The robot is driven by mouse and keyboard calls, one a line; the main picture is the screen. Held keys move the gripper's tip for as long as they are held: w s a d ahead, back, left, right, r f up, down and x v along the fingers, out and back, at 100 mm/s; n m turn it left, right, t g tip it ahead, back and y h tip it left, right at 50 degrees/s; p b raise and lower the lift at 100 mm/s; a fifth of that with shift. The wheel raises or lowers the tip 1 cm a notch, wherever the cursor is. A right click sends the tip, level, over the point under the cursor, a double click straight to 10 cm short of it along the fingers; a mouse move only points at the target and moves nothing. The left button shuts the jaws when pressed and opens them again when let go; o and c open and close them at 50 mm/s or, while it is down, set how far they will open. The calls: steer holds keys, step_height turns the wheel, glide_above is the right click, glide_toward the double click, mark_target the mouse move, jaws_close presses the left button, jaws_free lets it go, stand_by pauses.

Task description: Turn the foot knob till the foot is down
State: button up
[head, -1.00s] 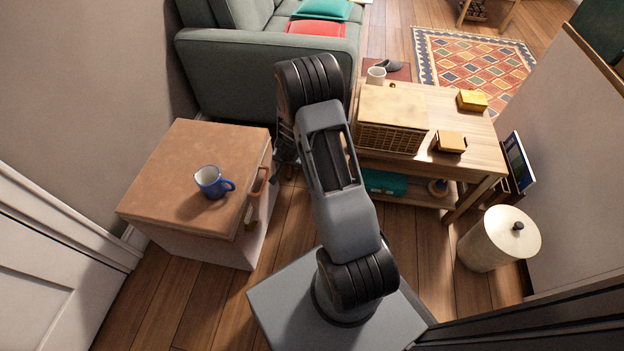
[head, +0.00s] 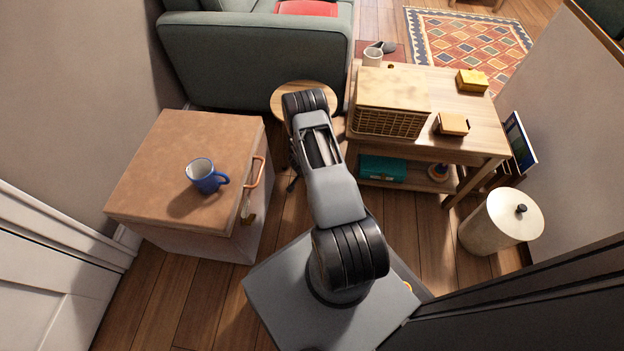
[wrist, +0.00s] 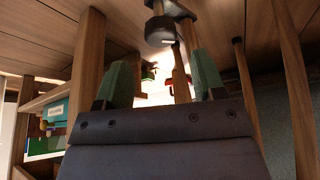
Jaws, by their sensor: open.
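In the wrist view, which looks upside down with floor planks at the top, a dark round knob (wrist: 160,31) sits on a short stem by a dark plate (wrist: 172,9) at the floor. I take it for the foot knob; whether the foot touches the floor I cannot tell. My gripper (wrist: 160,72) is open, its two green fingers apart and empty. The knob lies beyond the fingertips, above the gap between them in the picture. In the head view my gripper (head: 293,172) is low beside the round wooden table (head: 290,88), mostly hidden by my arm; the knob is hidden.
Wooden legs (wrist: 290,75) stand around my gripper in the wrist view. In the head view, a brown-topped cabinet (head: 160,150) with a blue mug (head: 204,176) is on the left. A wooden shelf table (head: 480,130) is on the right, and a sofa (head: 255,60) is behind.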

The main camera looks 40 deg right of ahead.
steer(key=shift+b+x, duration=1.05)
steer(key=shift+x, duration=1.75)
steer(key=shift+a, duration=0.1)
steer(key=c, duration=0.9)
steer(key=m+g+b, duration=0.1)
steer(key=m, duration=0.2)
steer(key=m+g+b, duration=0.1)
steer(key=m, duration=0.2)
steer(key=shift+w+m, duration=0.2)
steer(key=shift+m, duration=0.2)
steer(key=m+g, duration=0.1)
steer(key=m, duration=0.1)
steer(key=m+g, duration=0.1)
steer(key=m, duration=0.2)
steer(key=shift+m+g+y+b, duration=0.3)
steer(key=shift+y, duration=0.1)
